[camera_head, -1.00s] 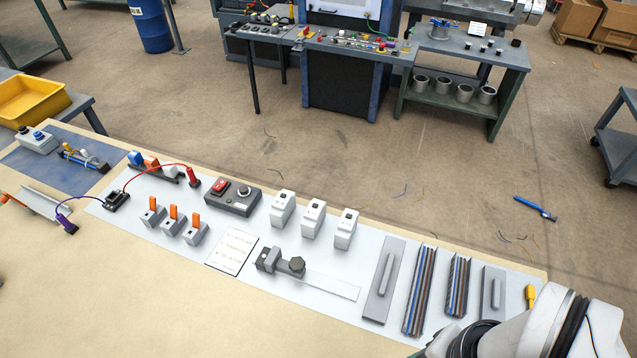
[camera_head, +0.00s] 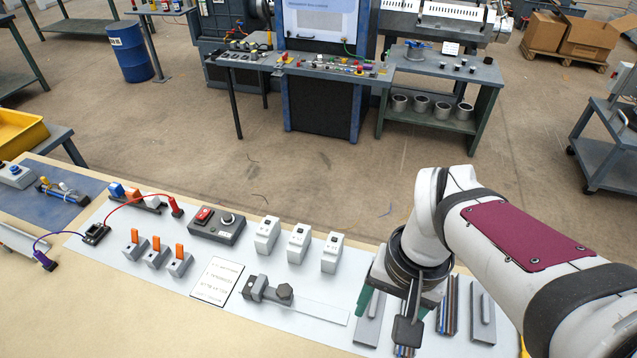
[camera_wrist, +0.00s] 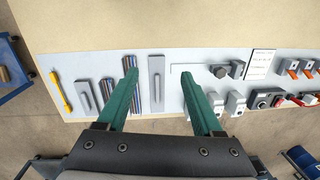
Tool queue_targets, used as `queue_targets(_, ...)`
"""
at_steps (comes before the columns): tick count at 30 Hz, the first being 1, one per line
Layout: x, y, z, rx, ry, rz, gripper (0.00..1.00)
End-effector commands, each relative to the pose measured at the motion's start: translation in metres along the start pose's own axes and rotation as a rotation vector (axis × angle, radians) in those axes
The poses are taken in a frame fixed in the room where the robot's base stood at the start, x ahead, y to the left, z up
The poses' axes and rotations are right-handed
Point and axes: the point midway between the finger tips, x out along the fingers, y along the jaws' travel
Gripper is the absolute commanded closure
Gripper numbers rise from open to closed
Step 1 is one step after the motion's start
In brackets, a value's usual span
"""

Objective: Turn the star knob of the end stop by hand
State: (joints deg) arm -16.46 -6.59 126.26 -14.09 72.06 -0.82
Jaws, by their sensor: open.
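The end stop (camera_head: 257,287) is a grey block on a pale flat strip, lying on the light mat. Its dark star knob (camera_head: 284,291) stands at its right end. In the wrist view the star knob (camera_wrist: 219,71) lies to the right of my fingers, with the end stop body (camera_wrist: 237,69) just beyond it. My gripper (camera_head: 385,318) is open and empty, right of the star knob and apart from it. In the wrist view my gripper's green fingers (camera_wrist: 158,76) are spread wide over a grey plate with a bar handle (camera_wrist: 156,77) and bundled rods (camera_wrist: 134,90).
Three white boxes (camera_head: 299,243) stand behind the end stop. A printed card (camera_head: 216,281) lies to its left, and a grey box with a red switch (camera_head: 217,225) stands farther back. Orange-levered blocks (camera_head: 156,252) are at the left. Bare tabletop (camera_head: 120,320) lies in front.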

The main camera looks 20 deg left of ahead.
Motion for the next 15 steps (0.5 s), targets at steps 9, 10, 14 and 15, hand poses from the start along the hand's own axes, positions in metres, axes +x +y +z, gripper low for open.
queue_targets(9, 0.104, -0.185, -0.066, -0.572, 0.018, 0.087, 0.32)
queue_targets(10, 0.109, -0.19, -0.066, -0.588, 0.019, 0.089, 0.32)
queue_targets(14, 0.118, -0.198, -0.066, -0.611, 0.022, 0.091, 0.32)
queue_targets(15, 0.121, -0.197, -0.066, -0.61, 0.021, 0.091, 0.32)
